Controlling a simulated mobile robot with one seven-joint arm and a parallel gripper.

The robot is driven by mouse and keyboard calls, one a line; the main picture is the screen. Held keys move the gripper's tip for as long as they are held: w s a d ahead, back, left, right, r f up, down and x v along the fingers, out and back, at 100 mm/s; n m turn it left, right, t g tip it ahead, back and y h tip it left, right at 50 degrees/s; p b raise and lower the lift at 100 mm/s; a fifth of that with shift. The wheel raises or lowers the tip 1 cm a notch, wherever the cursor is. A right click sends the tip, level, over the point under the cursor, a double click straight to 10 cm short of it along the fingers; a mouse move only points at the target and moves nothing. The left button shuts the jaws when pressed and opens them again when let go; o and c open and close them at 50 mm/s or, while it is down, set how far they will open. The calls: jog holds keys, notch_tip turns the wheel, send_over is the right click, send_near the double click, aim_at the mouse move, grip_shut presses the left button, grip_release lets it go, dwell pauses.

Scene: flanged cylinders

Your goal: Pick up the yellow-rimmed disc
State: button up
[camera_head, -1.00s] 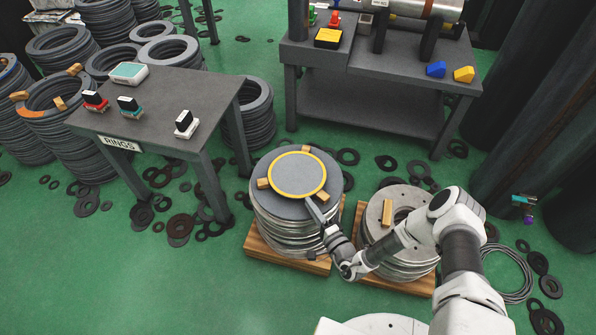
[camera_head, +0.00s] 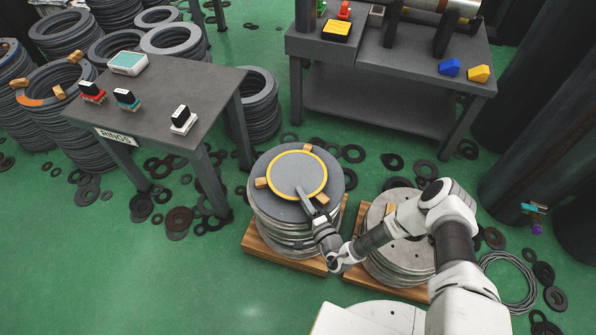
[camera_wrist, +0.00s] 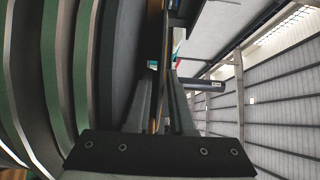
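The yellow-rimmed disc (camera_head: 282,171) is grey with a yellow edge band. It lies flat above a stack of grey flanged cylinders (camera_head: 290,235), with small wooden blocks (camera_head: 261,183) around its edge. My gripper (camera_head: 304,196) reaches in from the lower right, with one finger visible over the disc's near edge; the other finger is hidden below in this view. In the wrist view my gripper (camera_wrist: 162,85) has its two fingers apart, and a thin edge with a yellowish strip, seemingly the disc's, runs between them. Firm contact cannot be made out.
A second stack (camera_head: 380,255) on a wooden pallet stands to the right, partly behind my arm. The RINGS table (camera_head: 185,95) is at left, a grey workbench (camera_head: 385,95) behind. Loose rings (camera_head: 180,219) and a coiled cable (camera_head: 507,280) lie on the green floor.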

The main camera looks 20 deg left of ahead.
grip_shut()
dwell(1.4)
jog(key=shift+w+r, duration=0.1)
jog(key=shift+r, duration=0.1)
